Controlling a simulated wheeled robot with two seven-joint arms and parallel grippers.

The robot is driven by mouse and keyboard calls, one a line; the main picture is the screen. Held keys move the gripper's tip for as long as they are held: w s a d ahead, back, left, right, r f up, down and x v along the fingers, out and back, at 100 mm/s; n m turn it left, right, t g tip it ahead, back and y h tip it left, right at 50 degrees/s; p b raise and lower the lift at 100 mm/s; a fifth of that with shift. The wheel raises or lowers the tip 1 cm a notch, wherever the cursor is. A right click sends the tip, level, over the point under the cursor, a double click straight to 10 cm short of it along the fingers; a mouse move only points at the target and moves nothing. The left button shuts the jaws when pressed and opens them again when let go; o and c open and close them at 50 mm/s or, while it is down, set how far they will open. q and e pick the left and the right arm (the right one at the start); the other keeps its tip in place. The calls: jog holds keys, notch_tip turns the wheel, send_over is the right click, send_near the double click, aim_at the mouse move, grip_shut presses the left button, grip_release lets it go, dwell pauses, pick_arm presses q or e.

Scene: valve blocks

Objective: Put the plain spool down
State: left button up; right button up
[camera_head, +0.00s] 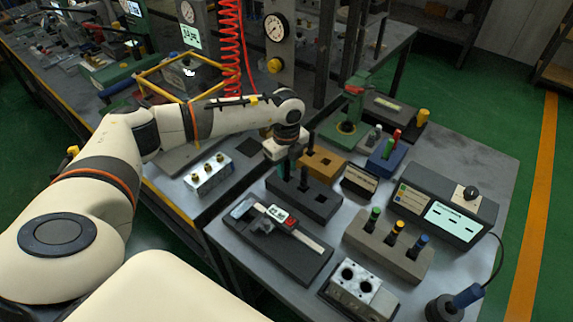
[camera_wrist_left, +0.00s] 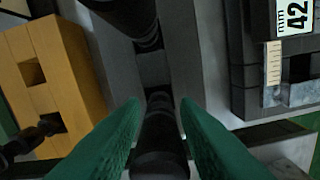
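My left gripper (camera_head: 284,158) is over the left end of a dark grey block (camera_head: 318,206) in the head view. Its green fingers (camera_wrist_left: 162,118) flank a dark cylindrical spool (camera_wrist_left: 160,140) in the left wrist view and appear shut on it. The spool points down at the block; I cannot tell whether its lower end sits in a hole. A second dark spool (camera_head: 304,178) stands upright in the same block, and its dark shape also shows at the top of the wrist view (camera_wrist_left: 135,22). My right gripper is not in view.
An orange block (camera_head: 323,163) with holes stands just behind the dark block. A caliper on a dark base (camera_head: 290,252) lies in front. A grey block (camera_head: 388,245) with colored-top plugs and a control box (camera_head: 440,200) stand to the right. A silver valve block (camera_head: 208,172) is at left.

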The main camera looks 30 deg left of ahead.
pick_arm(q)
jog(key=shift+o, duration=0.8)
jog(key=shift+r, duration=0.1)
jog(key=shift+r, duration=0.25)
notch_tip(320, 180, up, 10)
jog(key=shift+r+b, duration=0.25)
jog(key=shift+b, duration=0.4)
jog(key=shift+r, duration=0.6)
jog(key=shift+s+f, duration=0.1)
